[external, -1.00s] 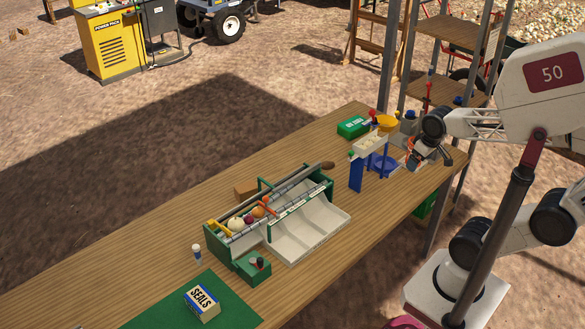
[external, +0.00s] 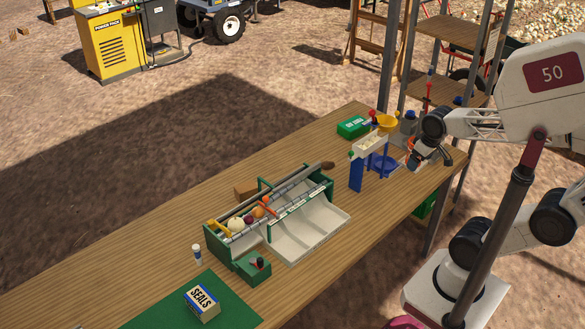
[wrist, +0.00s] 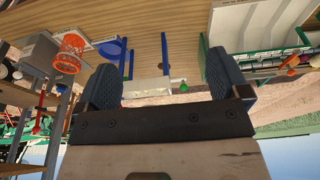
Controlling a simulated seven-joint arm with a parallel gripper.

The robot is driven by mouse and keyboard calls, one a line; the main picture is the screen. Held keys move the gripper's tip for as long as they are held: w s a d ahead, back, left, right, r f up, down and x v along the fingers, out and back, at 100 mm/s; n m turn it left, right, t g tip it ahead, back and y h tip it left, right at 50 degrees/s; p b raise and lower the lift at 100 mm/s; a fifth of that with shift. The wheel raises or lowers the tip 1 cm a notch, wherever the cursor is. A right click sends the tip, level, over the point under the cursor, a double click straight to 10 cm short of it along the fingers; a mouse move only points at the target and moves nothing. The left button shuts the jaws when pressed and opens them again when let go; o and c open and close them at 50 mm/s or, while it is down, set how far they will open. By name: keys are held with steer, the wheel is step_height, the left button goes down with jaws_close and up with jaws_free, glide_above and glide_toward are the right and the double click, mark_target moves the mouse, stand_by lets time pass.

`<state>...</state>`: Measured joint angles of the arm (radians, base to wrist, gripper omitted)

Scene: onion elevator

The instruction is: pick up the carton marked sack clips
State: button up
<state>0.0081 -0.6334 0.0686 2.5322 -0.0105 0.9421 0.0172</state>
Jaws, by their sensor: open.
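No carton with a readable "sack clips" mark shows. A pale and blue carton (external: 202,302) on the green mat (external: 233,312) reads SEALS. A green box with a white label (external: 353,128) lies at the far side of the table; its lettering is too small to read. My gripper (external: 418,157) is above the far right end of the table, away from both boxes. In the wrist view my gripper (wrist: 162,88) has its two dark padded fingers wide apart, with nothing held between them.
The green-framed sorter (external: 310,230) with onions stands mid-table. The table's front left is largely clear.

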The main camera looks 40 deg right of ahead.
steer(key=shift+r, duration=0.15)
steer(key=w+v, duration=0.1)
steer(key=v, duration=0.3)
steer(key=w+a+r+m+y, duration=0.2)
steer(key=w+a+m, duration=0.15)
steer(key=w, duration=0.35)
steer(key=w+a+r+m+y, duration=0.2)
steer(key=w+a+r, duration=0.15)
steer(key=w, duration=0.45)
steer(key=w+a+f+m+y, duration=0.25)
steer(key=w+a+m, duration=0.3)
steer(key=w, duration=0.75)
steer(key=w+a+f+m+y, duration=0.1)
steer(key=w+a+m+y, duration=0.45)
steer(key=w, duration=0.85)
steer(key=w+a+f+m+y, duration=0.1)
steer(key=w+a+m, duration=0.3)
steer(key=w+a, duration=0.65)
steer(key=shift+t, duration=0.3)
steer(key=w+d+f, duration=0.1)
steer(key=f, duration=0.9)
steer(key=w+f, duration=0.1)
steer(key=f, duration=0.9)
steer(key=w+d+f, duration=0.1)
steer(key=f, duration=0.9)
steer(key=shift+d+f, duration=0.3)
